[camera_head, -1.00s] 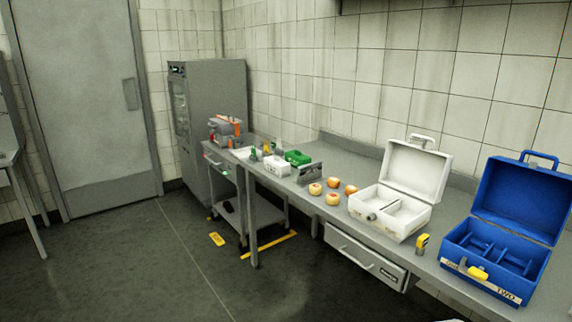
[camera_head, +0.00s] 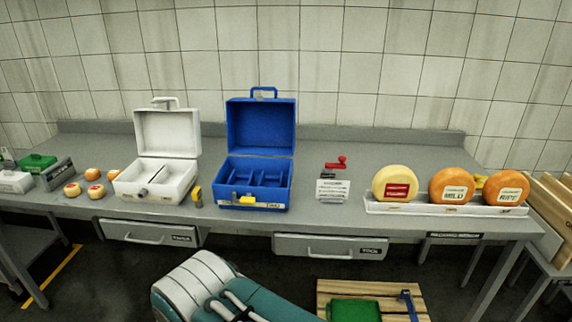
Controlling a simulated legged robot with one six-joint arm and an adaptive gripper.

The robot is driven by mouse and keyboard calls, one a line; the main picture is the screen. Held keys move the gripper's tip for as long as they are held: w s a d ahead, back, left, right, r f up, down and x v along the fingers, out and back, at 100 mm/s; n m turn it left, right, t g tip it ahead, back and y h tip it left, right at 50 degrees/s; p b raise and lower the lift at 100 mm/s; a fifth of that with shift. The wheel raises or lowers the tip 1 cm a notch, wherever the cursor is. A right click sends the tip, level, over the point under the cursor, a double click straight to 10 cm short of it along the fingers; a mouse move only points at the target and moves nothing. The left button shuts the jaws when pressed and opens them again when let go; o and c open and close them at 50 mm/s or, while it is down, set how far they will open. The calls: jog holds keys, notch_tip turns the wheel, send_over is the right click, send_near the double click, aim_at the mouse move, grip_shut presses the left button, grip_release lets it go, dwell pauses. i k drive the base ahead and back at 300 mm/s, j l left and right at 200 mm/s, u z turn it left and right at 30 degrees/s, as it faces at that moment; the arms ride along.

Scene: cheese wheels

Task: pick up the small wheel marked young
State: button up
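Several small cheese wheels stand in a loose cluster on the bench at the left: a yellowish one with a red mark on top (camera_head: 72,189), a similar one in front (camera_head: 96,191), an orange one behind (camera_head: 92,174) and another orange one (camera_head: 114,175) close to the white case. Their markings are too small to read, so I cannot tell which says young. My gripper is not visible; part of my arm and body, white and teal, shows at the bottom centre.
An open white case (camera_head: 155,184) stands right of the small wheels, then an open blue case (camera_head: 254,185). Three large wheels sit on a white tray (camera_head: 400,209) at the right. A grey holder (camera_head: 57,174) and green box (camera_head: 37,161) stand left. A wooden pallet (camera_head: 350,290) is below.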

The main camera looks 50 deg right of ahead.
aim_at(396, 184)
jog(key=z, duration=2.6)
jog(key=i+j, duration=0.1)
jog(key=i, duration=0.45)
jog(key=i+j+z, duration=0.1)
jog(key=i, duration=0.4)
